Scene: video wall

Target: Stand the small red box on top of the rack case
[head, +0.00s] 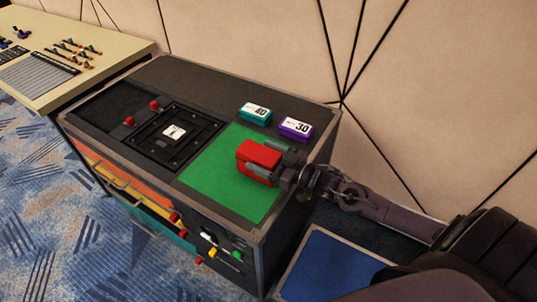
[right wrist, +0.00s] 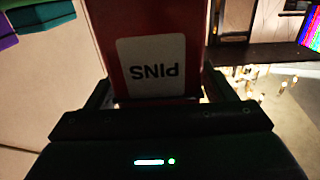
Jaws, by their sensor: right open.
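The small red box (head: 259,160) is at the upper right part of the green mat (head: 232,196) on top of the rack case (head: 205,72). My right gripper (head: 275,163) reaches in from the right, open, with its fingers on either side of the box. In the right wrist view the red box (right wrist: 150,40) stands between the two fingers (right wrist: 155,90), its white label reading PINS upside down. I cannot tell whether a finger touches it. The box's underside is hidden. My left gripper is not in view.
A teal box marked 40 (head: 255,113) and a purple box marked 30 (head: 296,128) lie behind the mat. A black framed panel (head: 175,132) is to the left. A cream console (head: 75,50) stands at far left. The mat's front is clear.

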